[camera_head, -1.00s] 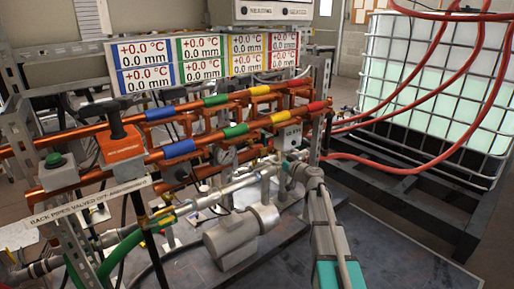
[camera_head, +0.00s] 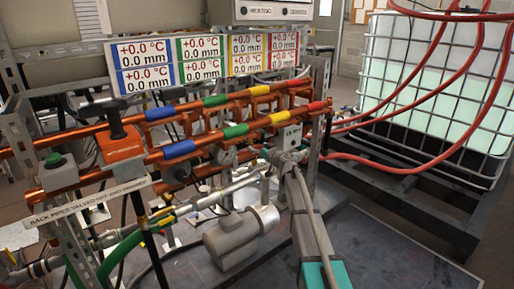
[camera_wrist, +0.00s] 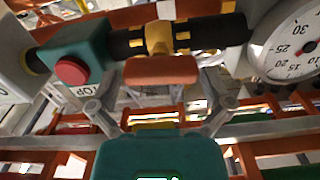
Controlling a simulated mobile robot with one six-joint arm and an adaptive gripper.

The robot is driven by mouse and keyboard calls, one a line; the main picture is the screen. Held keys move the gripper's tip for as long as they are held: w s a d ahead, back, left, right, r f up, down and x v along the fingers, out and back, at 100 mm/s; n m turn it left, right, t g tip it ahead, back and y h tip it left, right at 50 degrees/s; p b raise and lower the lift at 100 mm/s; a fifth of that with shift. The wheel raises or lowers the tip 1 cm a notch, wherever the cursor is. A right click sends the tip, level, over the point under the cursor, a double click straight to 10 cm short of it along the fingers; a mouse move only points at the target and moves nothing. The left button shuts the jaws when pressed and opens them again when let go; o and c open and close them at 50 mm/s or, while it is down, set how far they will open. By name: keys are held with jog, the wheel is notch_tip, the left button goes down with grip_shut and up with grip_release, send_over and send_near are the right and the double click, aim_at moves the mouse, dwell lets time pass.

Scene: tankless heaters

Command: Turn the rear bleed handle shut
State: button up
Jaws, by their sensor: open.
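In the wrist view, a dull orange-red handle (camera_wrist: 162,71) hangs from a yellow valve collar (camera_wrist: 158,38) on a dark pipe. It looks like the bleed handle, but I cannot confirm that it is the rear one. My gripper (camera_wrist: 161,92) is open, with one finger at each side below the handle. The handle lies ahead in the gap, and I see no finger closed on it. In the head view, my gripper (camera_head: 284,158) is at the lower orange pipes, near the yellow and red bands. There the handle cannot be made out.
A teal box with a red stop button (camera_wrist: 70,70) is left of the handle. A round dial gauge (camera_wrist: 290,45) is close on the right. In the head view, a grey motor (camera_head: 240,235) stands below the pipes, and red hoses (camera_head: 400,165) run right to a caged tank (camera_head: 440,75).

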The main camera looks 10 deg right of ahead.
jog(key=shift+w+a, duration=0.1)
jog(key=shift+w, duration=0.05)
jog(key=shift+c, duration=0.3)
jog(key=c, duration=0.8)
jog(key=shift+o, duration=0.2)
